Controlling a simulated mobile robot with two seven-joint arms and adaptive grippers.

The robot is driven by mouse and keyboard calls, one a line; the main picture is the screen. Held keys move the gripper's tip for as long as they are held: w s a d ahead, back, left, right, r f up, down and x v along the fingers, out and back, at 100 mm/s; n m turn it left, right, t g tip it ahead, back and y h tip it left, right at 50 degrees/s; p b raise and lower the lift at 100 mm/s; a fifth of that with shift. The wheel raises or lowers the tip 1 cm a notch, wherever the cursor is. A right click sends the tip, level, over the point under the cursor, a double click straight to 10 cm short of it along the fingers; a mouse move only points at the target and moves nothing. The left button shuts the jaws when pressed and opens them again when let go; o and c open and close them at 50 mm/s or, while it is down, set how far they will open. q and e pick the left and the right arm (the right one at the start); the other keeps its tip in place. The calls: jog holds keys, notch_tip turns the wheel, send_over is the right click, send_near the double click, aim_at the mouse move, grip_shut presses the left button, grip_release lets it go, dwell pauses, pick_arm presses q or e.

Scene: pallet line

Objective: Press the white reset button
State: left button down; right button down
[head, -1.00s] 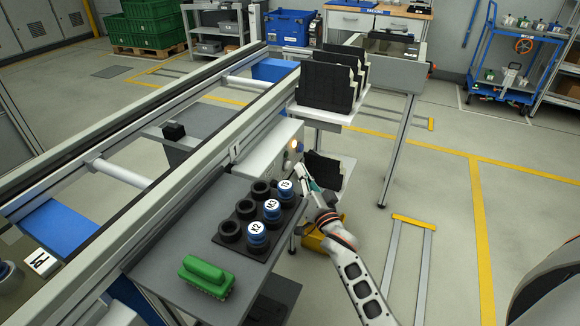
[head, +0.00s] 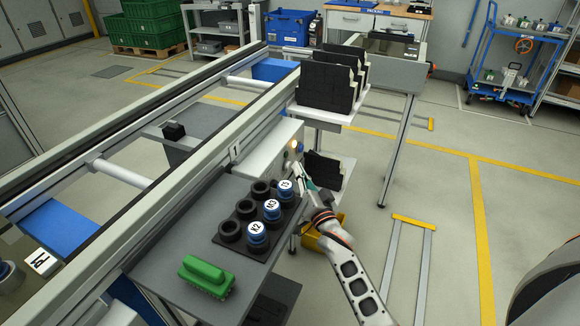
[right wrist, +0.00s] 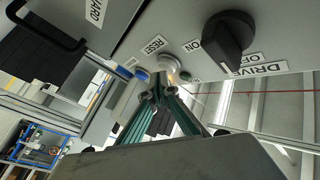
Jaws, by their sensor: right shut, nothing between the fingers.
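The white reset button (right wrist: 168,66) sits on the grey control box, beside the label RESET, in the right wrist view. The control box (head: 268,152) stands by the conveyor in the head view; the button itself is hard to make out there. My right gripper (right wrist: 160,90) is shut and empty, its teal fingers pointing at the button. The fingertips are right at the button's lower edge; I cannot tell whether they touch it. In the head view the right gripper (head: 295,176) is at the box's right face. My left gripper is not in view.
A blue button (right wrist: 141,75) and a small green one (right wrist: 185,76) flank the white button closely. A black DRIVE knob (right wrist: 229,38) sticks out nearby. A grey shelf (head: 172,272) holds labelled blue-and-white parts and a green brush-like block.

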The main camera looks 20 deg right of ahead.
jog(key=shift+w+a, duration=0.3)
dwell(0.9)
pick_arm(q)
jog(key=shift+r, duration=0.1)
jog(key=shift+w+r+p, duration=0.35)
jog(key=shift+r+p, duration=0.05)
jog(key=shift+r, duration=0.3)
pick_arm(e)
jog(key=shift+s+d, duration=0.55)
jog(key=shift+s, duration=0.15)
